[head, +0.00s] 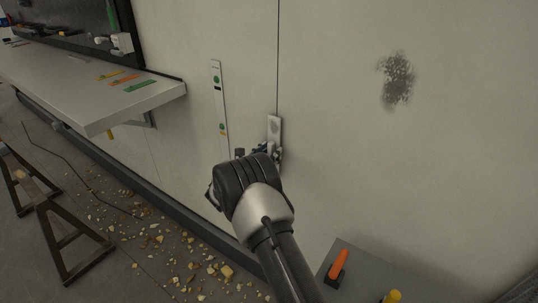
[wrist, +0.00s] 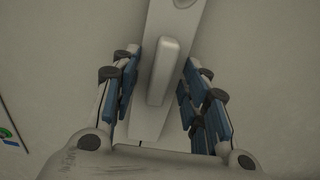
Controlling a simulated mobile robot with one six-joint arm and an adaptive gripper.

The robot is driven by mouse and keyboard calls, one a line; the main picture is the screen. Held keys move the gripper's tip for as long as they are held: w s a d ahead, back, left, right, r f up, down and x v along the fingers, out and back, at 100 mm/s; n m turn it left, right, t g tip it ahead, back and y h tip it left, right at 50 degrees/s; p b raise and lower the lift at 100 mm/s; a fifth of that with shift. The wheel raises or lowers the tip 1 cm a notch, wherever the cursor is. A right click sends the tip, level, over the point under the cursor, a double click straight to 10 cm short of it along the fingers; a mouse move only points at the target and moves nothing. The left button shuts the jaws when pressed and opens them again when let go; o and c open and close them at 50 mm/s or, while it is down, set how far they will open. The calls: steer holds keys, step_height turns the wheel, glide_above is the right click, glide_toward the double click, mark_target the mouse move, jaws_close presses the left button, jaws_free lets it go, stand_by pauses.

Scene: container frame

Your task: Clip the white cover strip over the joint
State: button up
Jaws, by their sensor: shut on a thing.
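The white cover strip (head: 274,126) is at my gripper in the head view, its upper end showing above the fingers close to the wall. In the wrist view the strip (wrist: 188,35) runs up between the fingers, with a raised bar along its middle. My gripper (wrist: 162,64) is shut on the strip, with a blue-padded finger on each side; in the head view my gripper (head: 262,153) hides its lower part. The joint (head: 278,55) is a thin dark vertical line on the wall, running down to the strip's top. Whether the strip touches the wall cannot be told.
A narrow marked plate (head: 219,100) is on the wall to the left. A shelf (head: 85,78) juts out further left. A grey surface (head: 357,268) with an orange tool (head: 338,263) is at lower right. Debris (head: 160,240) and a trestle (head: 65,240) occupy the floor.

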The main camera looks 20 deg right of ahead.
steer(key=shift+w+d, duration=0.3)
steer(key=shift+d, duration=0.15)
stand_by(1.2)
steer(key=o, duration=1.2)
steer(key=shift+o, duration=0.2)
steer(key=v, duration=1.2)
steer(key=s+d+r+m+g+y, duration=0.1)
steer(key=s+d+r+m+g, duration=0.2)
steer(key=s, duration=0.4)
steer(key=s+d+r+m+g+y, duration=0.2)
steer(key=s+r+m+g, duration=0.1)
steer(key=s+r+m, duration=0.3)
steer(key=s+d+r+m+g+y, duration=0.15)
steer(key=s+r+m, duration=0.25)
steer(key=s, duration=0.4)
steer(key=s+a+m+t+y, duration=0.1)
steer(key=s+a+m+y, duration=0.4)
steer(key=s, duration=0.6)
steer(key=s+a+m+t+y, duration=0.1)
steer(key=s+a+m+y, duration=0.4)
steer(key=s+a, duration=0.4)
steer(key=shift+s+a+r+m, duration=0.15)
steer(key=shift+s+m, duration=0.65)
steer(key=shift+s, duration=0.2)
